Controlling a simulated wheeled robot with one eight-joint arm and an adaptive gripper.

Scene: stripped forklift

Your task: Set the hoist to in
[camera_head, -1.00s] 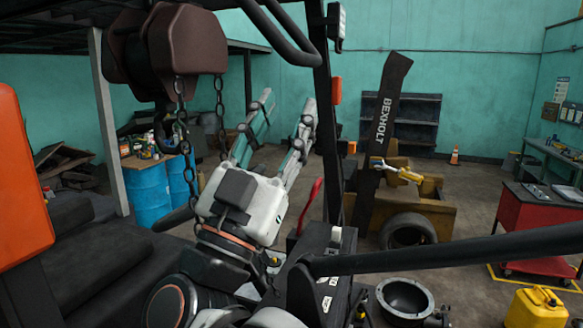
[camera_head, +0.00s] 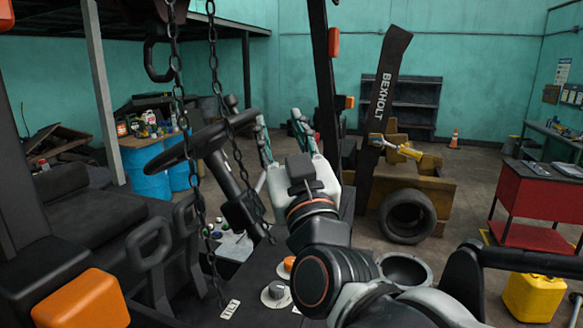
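I see no control marked as the hoist in this view. A dark red hoist body (camera_head: 172,8) is cut off at the top edge. Its hook (camera_head: 160,55) and chains (camera_head: 214,50) hang down at the left. A dark console below carries a grey knob (camera_head: 275,293) close to a TILT label (camera_head: 230,309), and an orange knob (camera_head: 289,264) behind it. My gripper (camera_head: 280,122) is open, with its fingers spread apart and pointing away. It looks empty, above and beyond the console. My arm hides the console's right part.
A steering wheel (camera_head: 205,140) and two black levers with loop handles (camera_head: 150,245) stand left of the knobs. An orange block (camera_head: 82,300) is at the lower left.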

